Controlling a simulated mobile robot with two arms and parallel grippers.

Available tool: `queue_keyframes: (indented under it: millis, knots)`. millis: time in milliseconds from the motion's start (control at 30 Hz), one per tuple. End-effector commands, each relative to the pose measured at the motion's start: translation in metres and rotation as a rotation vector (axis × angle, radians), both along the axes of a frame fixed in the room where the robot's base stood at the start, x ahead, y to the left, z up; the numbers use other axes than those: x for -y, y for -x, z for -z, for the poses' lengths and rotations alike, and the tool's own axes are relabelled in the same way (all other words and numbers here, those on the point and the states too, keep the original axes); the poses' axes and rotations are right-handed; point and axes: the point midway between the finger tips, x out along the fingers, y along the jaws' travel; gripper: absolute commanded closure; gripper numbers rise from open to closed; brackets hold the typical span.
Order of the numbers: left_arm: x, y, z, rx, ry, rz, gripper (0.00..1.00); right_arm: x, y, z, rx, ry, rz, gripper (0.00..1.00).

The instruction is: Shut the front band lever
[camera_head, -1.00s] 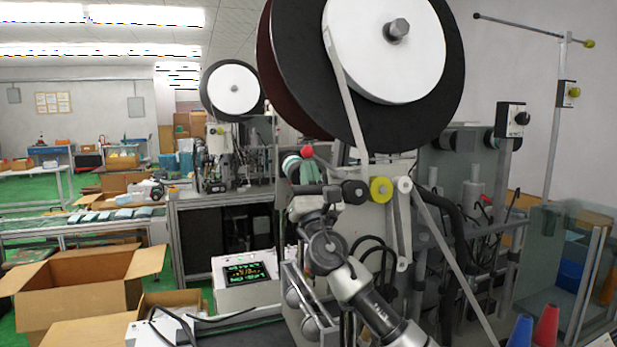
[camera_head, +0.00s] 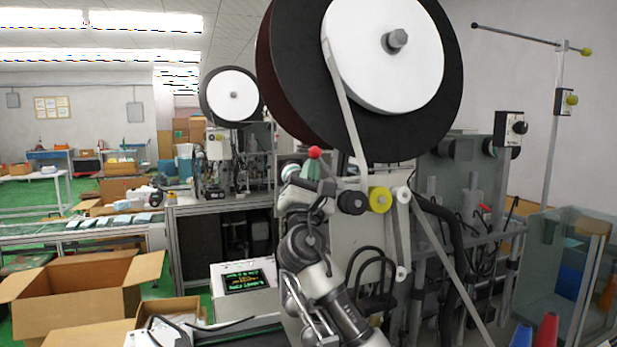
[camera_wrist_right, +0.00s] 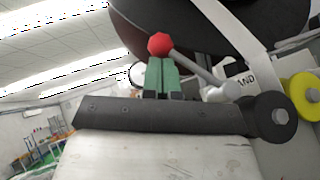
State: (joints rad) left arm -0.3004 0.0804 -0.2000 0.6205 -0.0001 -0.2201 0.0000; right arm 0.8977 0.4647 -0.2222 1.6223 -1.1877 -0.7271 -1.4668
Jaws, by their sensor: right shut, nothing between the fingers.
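The front band lever is a thin grey rod with a red ball knob (camera_head: 314,152), on the machine front below the big reel. In the right wrist view the knob (camera_wrist_right: 160,45) is at upper left of the rod, which slopes down right to a pivot beside the partly hidden "AND" label. My right gripper (camera_head: 311,168) is just below the knob. Its green fingers (camera_wrist_right: 161,75) are together and empty, with their tips at the knob's underside; I cannot tell whether they touch it. My left gripper is in neither view.
A yellow roller (camera_head: 380,200) and a dark roller (camera_head: 352,201) are close right of my right gripper. The white band (camera_head: 346,110) runs down from the large reel (camera_head: 290,85) above. A display box (camera_head: 243,287) stands left of my arm.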

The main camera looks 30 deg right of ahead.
Motion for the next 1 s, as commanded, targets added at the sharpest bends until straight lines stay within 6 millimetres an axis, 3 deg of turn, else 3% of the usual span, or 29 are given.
queue_keyframes:
  millis: [600,1000]
  knots:
    - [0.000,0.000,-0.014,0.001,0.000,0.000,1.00,0.024,0.000,-0.029,0.118,-0.495,0.098,1.00]
    - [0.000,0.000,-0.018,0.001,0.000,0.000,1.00,0.033,0.002,-0.032,0.122,-0.511,0.103,1.00]
